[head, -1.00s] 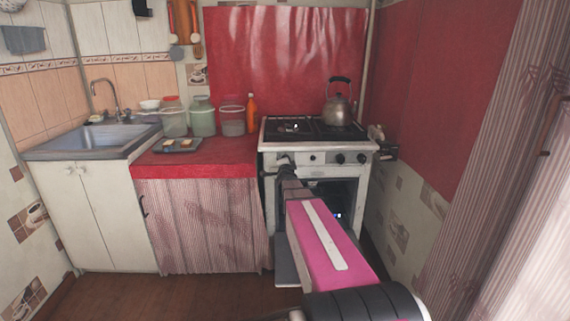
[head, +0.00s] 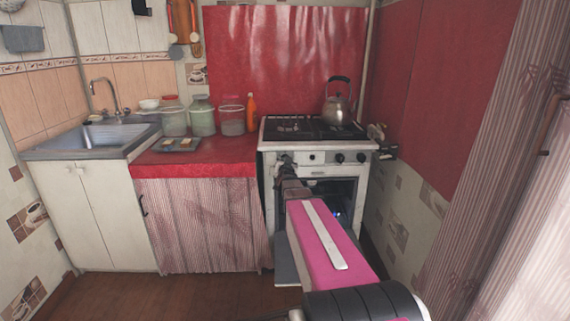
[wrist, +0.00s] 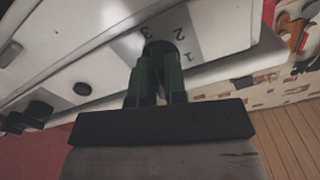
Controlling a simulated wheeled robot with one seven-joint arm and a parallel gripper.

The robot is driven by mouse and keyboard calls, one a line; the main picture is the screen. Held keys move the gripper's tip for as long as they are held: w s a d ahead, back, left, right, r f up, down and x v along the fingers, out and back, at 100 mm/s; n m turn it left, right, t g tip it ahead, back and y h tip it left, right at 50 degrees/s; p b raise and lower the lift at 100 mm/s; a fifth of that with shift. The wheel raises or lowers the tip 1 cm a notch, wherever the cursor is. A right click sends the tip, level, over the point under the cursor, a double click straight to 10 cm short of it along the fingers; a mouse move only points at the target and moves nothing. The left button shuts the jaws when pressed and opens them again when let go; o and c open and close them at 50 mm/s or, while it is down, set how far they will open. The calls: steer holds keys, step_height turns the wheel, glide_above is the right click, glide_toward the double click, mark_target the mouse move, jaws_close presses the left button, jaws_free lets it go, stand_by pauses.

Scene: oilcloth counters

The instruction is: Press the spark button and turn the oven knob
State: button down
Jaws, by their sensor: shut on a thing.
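The white stove (head: 330,172) stands at the back with a control panel on its front. My gripper (head: 286,160) is at the panel's left end. In the wrist view its green fingers (wrist: 158,75) are shut around a black knob (wrist: 159,48), beside a grey plate marked 1, 2, 3. This looks like the oven knob; the fingers hide part of it. A small round dark button (head: 312,157), likely the spark button, sits to the right of that knob, apart from my gripper. It also shows in the wrist view (wrist: 82,88).
Two more black knobs (head: 340,158) (head: 363,158) are farther right on the panel. A kettle (head: 337,106) stands on the hob. The oven front (head: 346,192) looks dark behind my arm. A red counter (head: 210,158) with jars adjoins the stove's left side.

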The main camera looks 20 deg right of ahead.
steer(key=shift+f+n, duration=0.1)
steer(key=shift+n, duration=1.4)
steer(key=c, duration=1.2)
jaws_free()
steer(key=shift+o, duration=0.2)
steer(key=shift+s, duration=0.1)
steer(key=v, duration=1)
steer(key=shift+s, duration=0.3)
